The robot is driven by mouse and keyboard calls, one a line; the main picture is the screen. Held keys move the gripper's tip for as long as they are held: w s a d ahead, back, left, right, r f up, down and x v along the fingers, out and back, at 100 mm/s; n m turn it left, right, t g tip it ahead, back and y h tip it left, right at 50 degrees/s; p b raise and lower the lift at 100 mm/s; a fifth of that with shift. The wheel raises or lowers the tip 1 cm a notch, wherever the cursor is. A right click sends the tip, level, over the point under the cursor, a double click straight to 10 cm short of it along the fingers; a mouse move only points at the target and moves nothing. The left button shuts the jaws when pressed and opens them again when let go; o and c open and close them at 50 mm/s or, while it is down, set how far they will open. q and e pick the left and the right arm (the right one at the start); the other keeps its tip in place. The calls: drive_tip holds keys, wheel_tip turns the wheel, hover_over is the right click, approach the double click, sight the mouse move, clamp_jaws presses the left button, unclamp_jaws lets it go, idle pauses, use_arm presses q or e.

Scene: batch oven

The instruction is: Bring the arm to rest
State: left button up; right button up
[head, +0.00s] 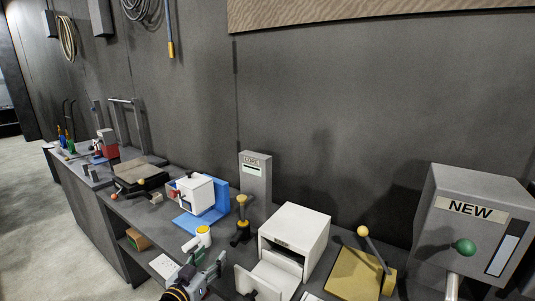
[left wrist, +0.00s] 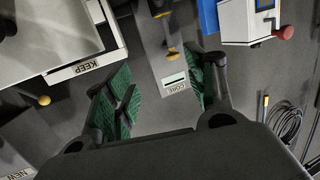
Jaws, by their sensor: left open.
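My left gripper (head: 206,254) is over the front of the bench in the head view, with its jaws open and nothing between them. In the left wrist view its two green-padded fingers (left wrist: 162,85) stand apart, with the grey CORE box (left wrist: 172,66) in the background between them. My right gripper is not in view.
A grey CORE box (head: 255,178) stands at the wall. A grey NEW box (head: 465,225) with a green knob and a yellow lever base (head: 352,274) are at right.

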use_arm(q)
drive_tip(key=s+a+f+g+y, duration=0.2)
drive_tip(key=s+f+g, duration=0.2)
drive_tip(key=s+f, duration=0.3)
drive_tip(key=s+a+f+n+g+y, duration=0.15)
drive_tip(key=s+f+g, duration=0.25)
drive_tip(key=s, duration=0.6)
drive_tip(key=s+a+f+g+y, duration=0.1)
drive_tip(key=s+a+f+g, duration=0.1)
drive_tip(key=s+f+g, duration=0.35)
drive_tip(key=s+f, duration=0.3)
drive_tip(key=f, duration=1.4)
drive_tip(key=s+f, duration=0.3)
drive_tip(key=f, duration=1.4)
drive_tip(key=s+a+f, duration=0.2)
drive_tip(key=s+f, duration=0.7)
drive_tip(key=s, duration=0.1)
drive_tip(key=s+a+f, duration=0.1)
drive_tip(key=s+f, duration=0.9)
drive_tip(key=s, duration=0.1)
drive_tip(key=shift+s+a+g, duration=0.25)
drive_tip(key=shift+a+g, duration=0.15)
drive_tip(key=shift+g, duration=0.05)
drive_tip(key=shift+m, duration=0.25)
